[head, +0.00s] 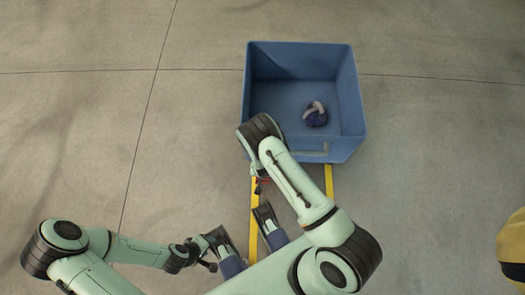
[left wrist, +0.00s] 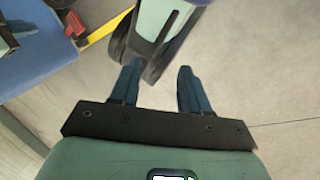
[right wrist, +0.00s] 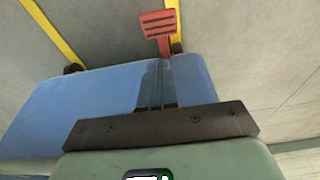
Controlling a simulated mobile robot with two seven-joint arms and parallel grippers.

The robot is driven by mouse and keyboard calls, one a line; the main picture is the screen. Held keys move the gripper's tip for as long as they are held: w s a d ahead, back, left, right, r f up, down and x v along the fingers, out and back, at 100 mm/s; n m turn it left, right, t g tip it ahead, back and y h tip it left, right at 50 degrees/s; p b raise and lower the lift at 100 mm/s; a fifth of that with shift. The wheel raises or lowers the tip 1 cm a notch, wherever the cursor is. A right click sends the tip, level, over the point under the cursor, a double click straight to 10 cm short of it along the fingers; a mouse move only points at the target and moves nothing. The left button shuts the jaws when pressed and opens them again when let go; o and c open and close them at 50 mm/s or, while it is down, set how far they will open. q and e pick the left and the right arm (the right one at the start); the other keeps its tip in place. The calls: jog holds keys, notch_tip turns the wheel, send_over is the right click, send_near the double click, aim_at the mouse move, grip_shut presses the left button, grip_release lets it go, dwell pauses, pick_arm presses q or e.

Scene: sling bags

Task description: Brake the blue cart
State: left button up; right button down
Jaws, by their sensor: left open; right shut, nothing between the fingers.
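The blue cart (head: 352,100) stands on the floor ahead of me, its near side towards me. The red brake pedal (right wrist: 158,28), with dark stripes, shows in the right wrist view just beyond my right gripper (right wrist: 162,66), which is shut and empty. I cannot tell whether the fingertips touch the pedal. In the head view only a sliver of the pedal (head: 262,181) shows below the cart, and my right forearm hides the right gripper. My left gripper (left wrist: 158,70) is open and empty, low at the left, away from the cart. The pedal (left wrist: 74,24) also shows in the left wrist view.
A small dark blue and grey bag (head: 316,115) lies inside the cart. Yellow strips (head: 329,180) run on the floor from the cart towards me. Something yellow (head: 513,240) stands at the right edge. The concrete floor left and right of the cart is clear.

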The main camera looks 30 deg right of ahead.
jog(key=b, duration=0.4)
send_over(263, 179)
jog(key=f, duration=1.1)
jog(key=shift+s+a+f, duration=0.15)
jog(key=shift+s+f, duration=0.05)
jog(key=shift+s, duration=0.05)
pick_arm(q)
jog(key=w+a+f+t+y, duration=0.1)
jog(key=w+a+f+t, duration=0.1)
jog(key=w+f, duration=0.3)
jog(key=shift+w+a, duration=0.6)
jog(key=shift+w, duration=0.15)
pick_arm(e)
jog(key=shift+s+a+f, duration=0.1)
jog(key=shift+f, duration=0.55)
